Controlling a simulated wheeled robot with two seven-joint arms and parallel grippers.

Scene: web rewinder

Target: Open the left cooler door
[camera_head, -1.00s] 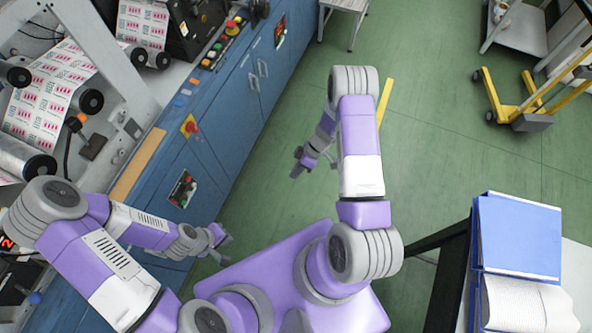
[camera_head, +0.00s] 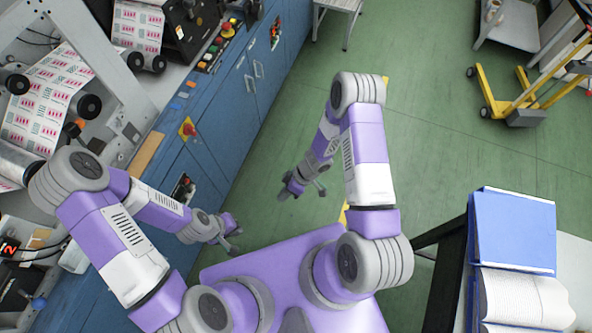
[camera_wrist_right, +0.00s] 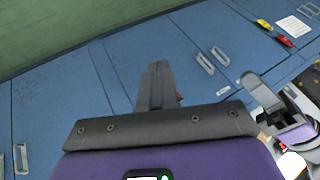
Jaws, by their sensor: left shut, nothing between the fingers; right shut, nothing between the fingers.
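Blue cabinet fronts (camera_head: 222,110) run along the machine in the head view, with two upright metal handles side by side (camera_head: 254,76). The same kind of blue panels fill the right wrist view, with a close pair of handles (camera_wrist_right: 212,60) right of the fingers and another handle (camera_wrist_right: 21,160) at lower left. I cannot tell which panel is the left cooler door. All visible panels look closed. My right gripper (camera_head: 288,190) is shut and empty over the green floor, apart from the cabinet; its fingers (camera_wrist_right: 157,82) show in the wrist view. My left gripper (camera_head: 233,232) is shut and empty beside the cabinet's lower part.
A red emergency button (camera_head: 188,128) sits on the cabinet edge. A table with a blue binder (camera_head: 513,230) and an open book (camera_head: 525,300) stands at right. A yellow pallet truck (camera_head: 515,105) is at upper right. Green floor lies clear between.

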